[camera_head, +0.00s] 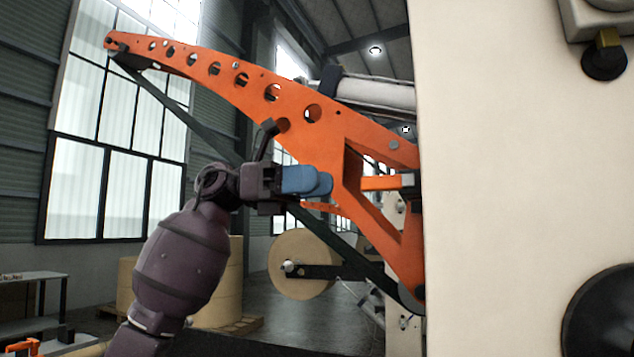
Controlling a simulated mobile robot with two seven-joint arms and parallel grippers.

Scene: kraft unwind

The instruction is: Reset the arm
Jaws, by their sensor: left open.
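The orange arm (235,85) is a long tapered beam with a row of round holes. It rises from the cream machine on the right towards the upper left. A blue cylindrical part (308,181), like a handle or knob, is at its lower middle. My left gripper (272,180) comes up from the lower left and is at the left end of the blue part. It is open, and its jaws hide that end; I cannot tell whether they touch it. My right gripper is not in view.
The cream machine panel (510,180) fills the right side. A brown paper roll (303,262) hangs below the orange arm. More large rolls (222,290) stand on a pallet behind my left arm. A table (38,290) stands at far left. The space left of the orange arm is free.

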